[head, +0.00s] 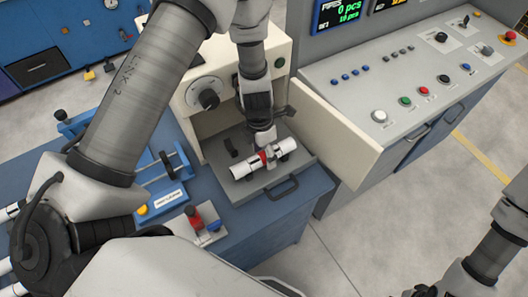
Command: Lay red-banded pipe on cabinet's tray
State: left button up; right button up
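The red-banded pipe (243,171) is a short shiny cylinder with a red band near its middle. It is at the cabinet's pulled-out grey tray (252,190), lying slantwise over the tray's front part. I cannot tell whether it rests on the tray or is just above it. My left gripper (268,151) points down at the pipe's middle, beside the red band, and looks shut on it. The fingertips are small and partly hidden. My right gripper (416,292) is at the bottom edge, mostly cut off, far from the pipe.
The cream cabinet (200,125) has a dial and an open door (328,140) standing right of the tray. A control desk (420,75) is at right; floor is clear.

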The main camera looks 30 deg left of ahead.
pick_arm(q)
jog(key=shift+r, duration=0.1)
notch_tip(320, 180, up, 12)
jog(key=a, duration=0.1)
jog(key=shift+w+a, duration=0.3)
jog(key=shift+w, duration=0.15)
jog(key=shift+s+f, duration=0.1)
jog(key=shift+f, duration=0.1)
